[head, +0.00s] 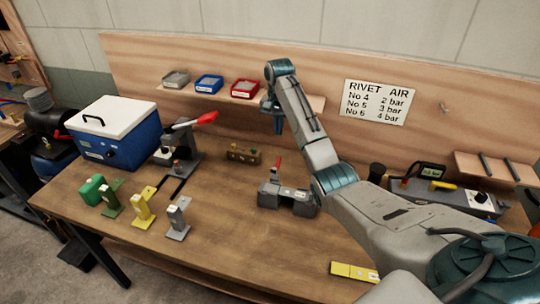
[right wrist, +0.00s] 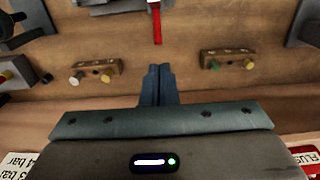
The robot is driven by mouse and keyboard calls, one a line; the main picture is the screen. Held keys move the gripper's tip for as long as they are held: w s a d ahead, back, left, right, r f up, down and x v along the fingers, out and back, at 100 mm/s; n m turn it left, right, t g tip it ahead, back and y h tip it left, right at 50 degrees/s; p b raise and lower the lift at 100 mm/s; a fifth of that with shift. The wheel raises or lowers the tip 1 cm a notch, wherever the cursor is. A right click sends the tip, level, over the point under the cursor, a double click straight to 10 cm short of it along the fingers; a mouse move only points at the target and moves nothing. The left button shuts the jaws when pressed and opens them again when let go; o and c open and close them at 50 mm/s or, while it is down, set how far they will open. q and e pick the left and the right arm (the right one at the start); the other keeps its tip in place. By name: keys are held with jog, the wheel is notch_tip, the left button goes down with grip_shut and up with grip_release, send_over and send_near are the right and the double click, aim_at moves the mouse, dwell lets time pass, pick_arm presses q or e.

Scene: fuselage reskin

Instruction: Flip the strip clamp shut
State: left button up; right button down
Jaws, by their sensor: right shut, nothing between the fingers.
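The strip clamp (head: 300,207) is a low grey fixture with dark blocks on the middle of the bench. Its red-tipped lever (head: 278,164) stands roughly upright. In the right wrist view the red lever (right wrist: 157,24) shows at the top centre, in front of the grey clamp body (right wrist: 105,5), which the frame edge cuts off. My right gripper (head: 278,128) points down above the back of the bench, behind and above the lever in the head view. Its fingers (right wrist: 157,84) are together and empty, apart from the lever. My left gripper is not in view.
A wooden block with pegs (head: 243,154) sits at the back of the bench. A grey tool with a large red handle (head: 205,118) and a blue box (head: 120,142) stand left. Yellow and green stands line the front left. A shelf (head: 302,102) holds bins.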

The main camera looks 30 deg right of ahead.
jog(key=s, duration=0.1)
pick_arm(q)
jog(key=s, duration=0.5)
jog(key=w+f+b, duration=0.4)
pick_arm(e)
send_over(279, 160)
notch_tip(279, 160, down, 5)
jog(key=shift+a+r, duration=0.1)
jog(key=shift+r, duration=0.1)
notch_tip(279, 160, down, 4)
jog(key=p, duration=0.3)
jog(key=shift+f, duration=0.2)
jog(key=shift+s+a+f+p, duration=0.3)
jog(key=shift+s+a+p, duration=0.15)
jog(key=shift+a+p, duration=0.15)
jog(key=shift+s+a+f+p, duration=0.25)
jog(key=shift+s+a+p, duration=0.2)
jog(key=shift+p, duration=0.1)
jog(key=shift+s+a+f, duration=0.15)
jog(key=shift+s+a, duration=0.2)
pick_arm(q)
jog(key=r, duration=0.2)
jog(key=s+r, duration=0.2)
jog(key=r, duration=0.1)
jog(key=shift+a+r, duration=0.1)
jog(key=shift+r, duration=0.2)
pick_arm(e)
jog(key=shift+f, duration=0.1)
